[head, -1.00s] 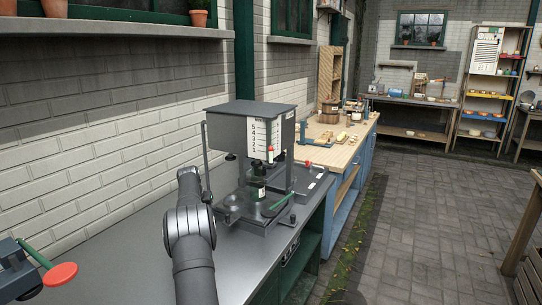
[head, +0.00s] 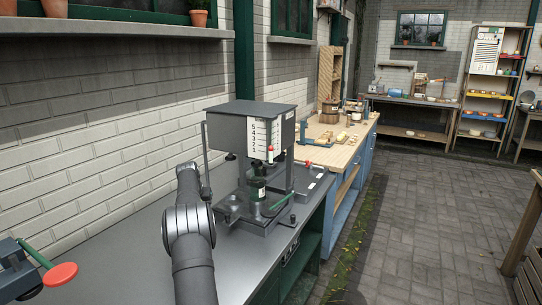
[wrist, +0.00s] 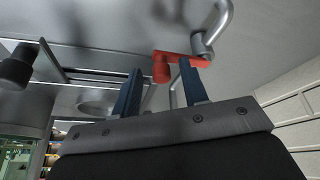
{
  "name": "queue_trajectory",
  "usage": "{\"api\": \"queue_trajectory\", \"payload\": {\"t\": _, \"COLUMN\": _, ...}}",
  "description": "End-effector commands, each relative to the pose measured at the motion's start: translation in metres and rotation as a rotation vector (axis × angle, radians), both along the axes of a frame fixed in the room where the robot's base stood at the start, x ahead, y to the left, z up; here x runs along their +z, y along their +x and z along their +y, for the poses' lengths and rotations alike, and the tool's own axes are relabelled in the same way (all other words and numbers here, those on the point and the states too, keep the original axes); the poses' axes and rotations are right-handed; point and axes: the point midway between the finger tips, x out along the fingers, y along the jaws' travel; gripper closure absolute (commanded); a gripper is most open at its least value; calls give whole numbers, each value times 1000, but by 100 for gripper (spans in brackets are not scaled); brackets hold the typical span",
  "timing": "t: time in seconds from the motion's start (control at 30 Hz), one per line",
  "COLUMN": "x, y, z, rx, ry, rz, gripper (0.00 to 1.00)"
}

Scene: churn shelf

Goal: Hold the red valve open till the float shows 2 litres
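The dispenser (head: 232,125) is a grey tank on a stand on the metal bench, with a white numbered scale (head: 258,140) on its face. A small red marker (head: 270,153), perhaps the float, sits low beside the scale; its exact reading is too small to tell. In the wrist view, a red lever (wrist: 181,57), apparently the valve, lies by a bent grey pipe. My gripper (wrist: 162,78) is open, its blue fingers apart just below the lever; contact cannot be told. The head view does not show the fingers.
A grey box with a red knob (head: 308,164) sits behind the dispenser. A brick wall (head: 90,170) borders the bench (head: 130,270), whose near part is clear.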

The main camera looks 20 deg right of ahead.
Motion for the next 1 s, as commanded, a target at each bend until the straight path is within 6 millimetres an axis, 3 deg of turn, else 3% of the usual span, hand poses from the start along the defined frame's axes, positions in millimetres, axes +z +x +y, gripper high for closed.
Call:
{"api": "queue_trajectory", "payload": {"t": 0.5, "x": 49, "y": 0, "z": 0, "rx": -1, "ry": 1, "rz": 1, "gripper": 60}}
{"api": "queue_trajectory", "payload": {"t": 0.87, "x": 53, "y": 0, "z": 0, "rx": 0, "ry": 0, "rz": 1, "gripper": 60}}
{"api": "queue_trajectory", "payload": {"t": 1.0, "x": 46, "y": 0, "z": 0, "rx": -1, "ry": 0, "rz": 3, "gripper": 60}}
